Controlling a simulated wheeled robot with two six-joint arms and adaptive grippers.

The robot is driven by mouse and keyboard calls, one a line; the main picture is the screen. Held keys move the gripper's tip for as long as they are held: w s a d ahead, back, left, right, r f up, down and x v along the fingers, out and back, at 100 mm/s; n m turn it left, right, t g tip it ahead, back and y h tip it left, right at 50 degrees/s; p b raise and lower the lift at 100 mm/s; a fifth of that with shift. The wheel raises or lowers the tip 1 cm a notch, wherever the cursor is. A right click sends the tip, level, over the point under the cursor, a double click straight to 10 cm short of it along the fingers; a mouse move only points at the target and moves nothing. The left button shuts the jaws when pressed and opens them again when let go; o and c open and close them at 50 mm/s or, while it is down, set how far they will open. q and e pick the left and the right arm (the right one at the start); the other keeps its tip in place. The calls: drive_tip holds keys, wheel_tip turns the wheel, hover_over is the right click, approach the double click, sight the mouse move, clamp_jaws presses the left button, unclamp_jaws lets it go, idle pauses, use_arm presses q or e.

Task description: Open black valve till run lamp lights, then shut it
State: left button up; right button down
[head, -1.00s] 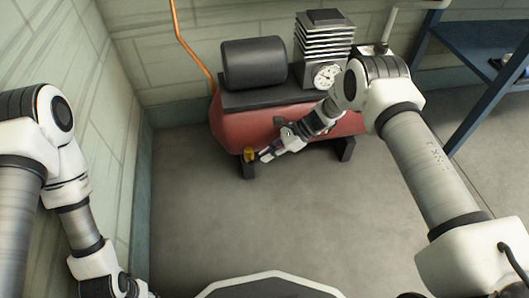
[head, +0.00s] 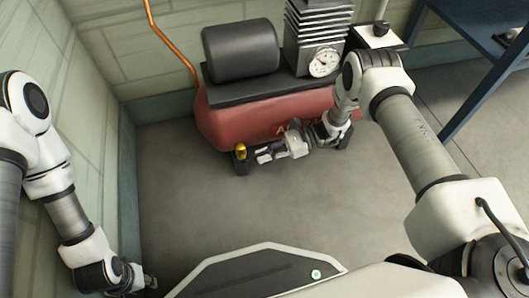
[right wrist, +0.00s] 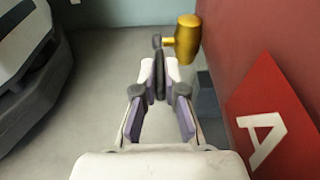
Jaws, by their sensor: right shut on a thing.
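The compressor has a red tank (head: 225,118) at the back, with a brass valve body (head: 241,152) low at its left end. In the right wrist view the brass body (right wrist: 187,38) is at the top, with the valve's black handle (right wrist: 158,72) beside it. My right gripper (head: 263,155) is low in front of the tank. In the right wrist view its fingers (right wrist: 159,80) are shut on the black handle. My left gripper (head: 150,282) is at the bottom left, away from the compressor; its finger state is unclear. I cannot make out a run lamp.
A dial gauge (head: 324,63) and black motor (head: 240,49) sit atop the compressor. A copper pipe (head: 168,45) rises along the wall. A blue shelf (head: 480,85) stands at the right. The floor (head: 210,210) in front is clear.

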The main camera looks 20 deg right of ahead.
drive_tip(key=shift+f, duration=0.1)
drive_tip(key=c, duration=1.2)
unclamp_jaws()
drive_tip(key=shift+c, duration=0.2)
drive_tip(key=v, duration=1.2)
